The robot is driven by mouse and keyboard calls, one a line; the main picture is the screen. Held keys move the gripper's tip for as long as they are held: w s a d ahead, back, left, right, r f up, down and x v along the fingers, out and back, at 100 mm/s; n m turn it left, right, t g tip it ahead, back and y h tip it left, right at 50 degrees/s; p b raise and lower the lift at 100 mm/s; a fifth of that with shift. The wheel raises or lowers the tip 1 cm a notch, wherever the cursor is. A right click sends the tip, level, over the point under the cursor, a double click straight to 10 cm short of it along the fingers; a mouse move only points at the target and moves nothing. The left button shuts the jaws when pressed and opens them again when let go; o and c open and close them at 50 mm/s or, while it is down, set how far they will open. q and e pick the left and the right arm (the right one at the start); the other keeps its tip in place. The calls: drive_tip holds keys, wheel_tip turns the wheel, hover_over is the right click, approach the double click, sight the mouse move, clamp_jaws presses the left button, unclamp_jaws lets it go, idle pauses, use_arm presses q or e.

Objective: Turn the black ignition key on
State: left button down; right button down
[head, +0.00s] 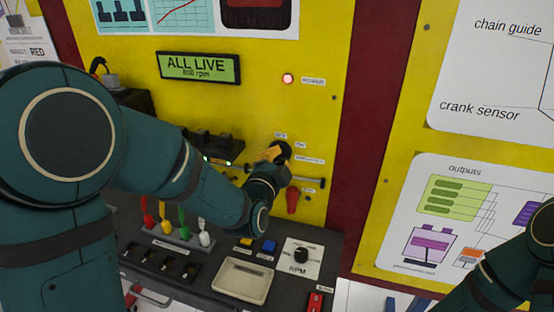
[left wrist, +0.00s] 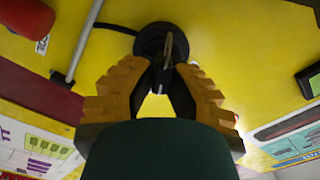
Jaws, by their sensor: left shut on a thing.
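The round black ignition switch (head: 283,149) sits on the yellow panel, partly hidden behind my left gripper (head: 268,155) in the head view. In the left wrist view the switch (left wrist: 152,38) is just beyond my fingertips. The black key (left wrist: 165,76) stands out from it between the two orange-brown fingers of my left gripper (left wrist: 166,76). The left gripper is shut on the key. The small labels around the switch are too blurred to read. My right gripper is out of view; only part of that arm shows at the lower right.
A green display (head: 198,68) reads "ALL LIVE". A red lamp (head: 288,79) is lit. A red knob (head: 293,200) and a grey bar (head: 312,182) are just below the switch. Colored levers (head: 183,222) and a black RPM knob (head: 301,256) stand on the console below my arm.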

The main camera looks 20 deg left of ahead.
use_arm(q)
drive_tip(key=shift+r+m, duration=0.15)
drive_tip(key=shift+m, duration=0.15)
drive_tip(key=c, duration=1)
unclamp_jaws()
drive_tip(key=shift+w, duration=0.1)
wheel_tip(320, 180, up, 10)
drive_tip(key=shift+f, duration=0.1)
